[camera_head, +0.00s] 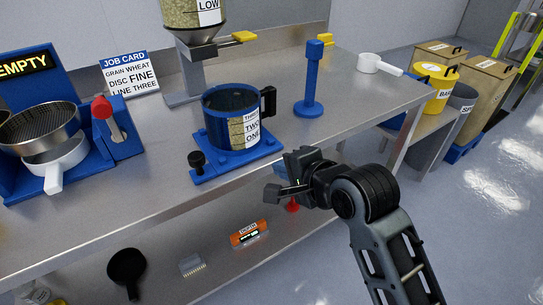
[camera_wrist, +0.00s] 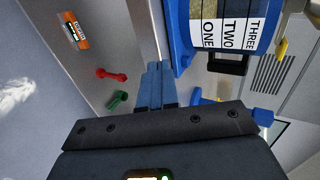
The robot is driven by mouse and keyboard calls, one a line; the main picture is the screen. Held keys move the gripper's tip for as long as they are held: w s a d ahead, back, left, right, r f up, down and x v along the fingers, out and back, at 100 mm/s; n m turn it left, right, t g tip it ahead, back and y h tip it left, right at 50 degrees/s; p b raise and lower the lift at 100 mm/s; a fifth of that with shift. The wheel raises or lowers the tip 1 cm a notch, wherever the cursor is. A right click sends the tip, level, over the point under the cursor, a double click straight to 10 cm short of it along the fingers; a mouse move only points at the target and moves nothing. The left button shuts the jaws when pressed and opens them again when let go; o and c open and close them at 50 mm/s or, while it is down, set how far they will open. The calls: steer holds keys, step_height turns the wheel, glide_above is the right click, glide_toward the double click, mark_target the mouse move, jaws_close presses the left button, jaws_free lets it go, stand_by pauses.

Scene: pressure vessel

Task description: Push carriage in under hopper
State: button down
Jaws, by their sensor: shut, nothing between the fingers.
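The carriage (camera_head: 207,171) is a blue plate with a black knob at its left front, on the steel bench. The canister label also shows in the wrist view (camera_wrist: 228,30). The hopper (camera_head: 193,14), holding grain and labelled LOW, is on a grey stand behind the canister. The canister is in front of it, not directly beneath. My gripper (camera_head: 288,178) is shut and empty, just off the bench's front edge, right of the carriage; its blue fingers (camera_wrist: 157,85) are together.
A blue post (camera_head: 312,82) and a white cup (camera_head: 368,62) stand to the right on the bench. A blue sieve station (camera_head: 120,140) and job card (camera_head: 130,75) are left. The lower shelf holds an orange device (camera_head: 248,234) and a black scoop (camera_head: 126,265).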

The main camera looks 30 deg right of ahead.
mark_target(264, 155)
steer(key=shift+w+f, duration=0.2)
steer(key=shift+w, duration=2.2)
steer(key=w, duration=1.7)
steer(key=shift+w, duration=0.4)
steer(key=shift+s, duration=0.15)
